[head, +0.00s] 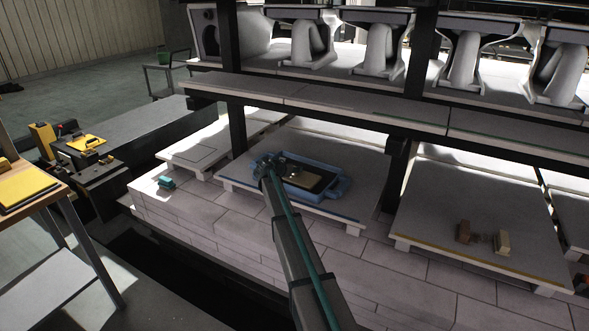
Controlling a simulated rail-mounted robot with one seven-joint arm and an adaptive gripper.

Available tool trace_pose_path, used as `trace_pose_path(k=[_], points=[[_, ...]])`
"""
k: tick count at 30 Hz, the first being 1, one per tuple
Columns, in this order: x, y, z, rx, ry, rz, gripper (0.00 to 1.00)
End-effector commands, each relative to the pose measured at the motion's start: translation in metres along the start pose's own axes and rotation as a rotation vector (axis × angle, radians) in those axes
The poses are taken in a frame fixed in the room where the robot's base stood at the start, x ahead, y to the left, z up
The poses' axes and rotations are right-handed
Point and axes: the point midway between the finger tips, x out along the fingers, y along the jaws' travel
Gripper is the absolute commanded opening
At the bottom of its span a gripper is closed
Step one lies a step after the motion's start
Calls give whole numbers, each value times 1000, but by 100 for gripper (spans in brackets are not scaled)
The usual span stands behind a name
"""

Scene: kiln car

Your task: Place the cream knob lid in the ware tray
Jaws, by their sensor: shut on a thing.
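The blue ware tray (338,189) lies on a pale slab of the lower deck in the head view, with a dark floor inside. The cream knob lid (302,178) shows as a small pale tan shape over the tray's inside, at the far end of my arm. My gripper (287,170) is at the tray's left part, shut on the lid. The fingers are small and partly hidden by my wrist. I cannot tell whether the lid touches the tray floor.
A teal item (166,182) sits on the deck's left edge. A brown block (464,232) and a tan block (503,241) stand on the right slab. Dark posts (396,175) and an upper shelf (340,108) with large white ware (381,48) stand close above.

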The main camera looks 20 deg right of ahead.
Motion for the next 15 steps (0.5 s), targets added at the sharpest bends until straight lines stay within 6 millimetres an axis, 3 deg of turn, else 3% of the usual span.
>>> trace_pose_path(k=[10, 11, 15], points=[[1, 0, 1, 0, 4, -1, 0], [1, 0, 2, 0, 1, 0, 38], [1, 0, 1, 0, 0, 0, 58]])
